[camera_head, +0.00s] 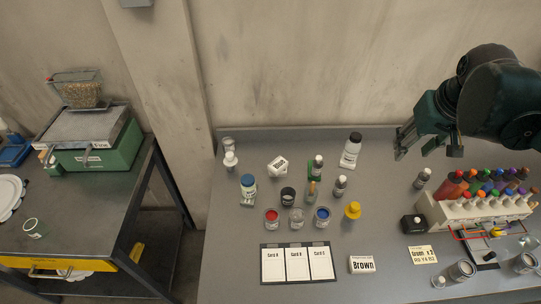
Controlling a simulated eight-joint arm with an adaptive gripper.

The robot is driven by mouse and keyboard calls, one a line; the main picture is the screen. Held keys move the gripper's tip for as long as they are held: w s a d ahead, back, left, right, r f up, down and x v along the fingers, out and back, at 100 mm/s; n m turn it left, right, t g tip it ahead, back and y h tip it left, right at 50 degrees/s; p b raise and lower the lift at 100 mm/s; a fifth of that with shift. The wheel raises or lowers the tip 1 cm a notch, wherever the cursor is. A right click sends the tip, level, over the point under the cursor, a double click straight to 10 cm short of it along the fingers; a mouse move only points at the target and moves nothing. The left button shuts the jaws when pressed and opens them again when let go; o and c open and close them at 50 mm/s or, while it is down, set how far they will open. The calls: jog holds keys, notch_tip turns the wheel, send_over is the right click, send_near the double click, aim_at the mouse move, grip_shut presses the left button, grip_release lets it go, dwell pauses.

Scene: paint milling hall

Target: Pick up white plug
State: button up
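No object is clearly readable as the white plug. One candidate is a small white knob-shaped piece (231,160) at the back left of the grey table, in front of a clear jar. Another small whitish piece (438,282) lies near the front edge at the right. A white angular block (278,166) with dark marks lies right of the knob-shaped piece. My gripper (428,149) is at the upper right, above the back of the table, well right of the knob-shaped piece. Its dark green fingers are spread apart, with nothing visible between them.
A white rack (475,212) of coloured bottles stands right. Three cards (296,263) lie at the front. A green machine (95,150) is on the left bench.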

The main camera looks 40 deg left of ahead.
jog(key=w+a+f+n+g, duration=0.1)
jog(key=a+f+n, duration=0.1)
jog(key=a, duration=0.7)
jog(key=w+a+f+n, duration=0.1)
jog(key=a, duration=0.7)
jog(key=n+g+h+p, duration=0.2)
jog(key=n+g, duration=0.1)
jog(key=n, duration=0.4)
send_over(229, 154)
jog(key=f, duration=2)
jog(key=shift+w+d+f, duration=0.3)
jog(key=shift+w+f, duration=0.05)
jog(key=shift+s+a+f, duration=0.25)
jog(key=shift+s, duration=0.05)
jog(key=shift+f, duration=1.25)
jog(key=shift+f, duration=0.1)
jog(key=shift+f+p, duration=0.4)
jog(key=shift+f, duration=2.1)
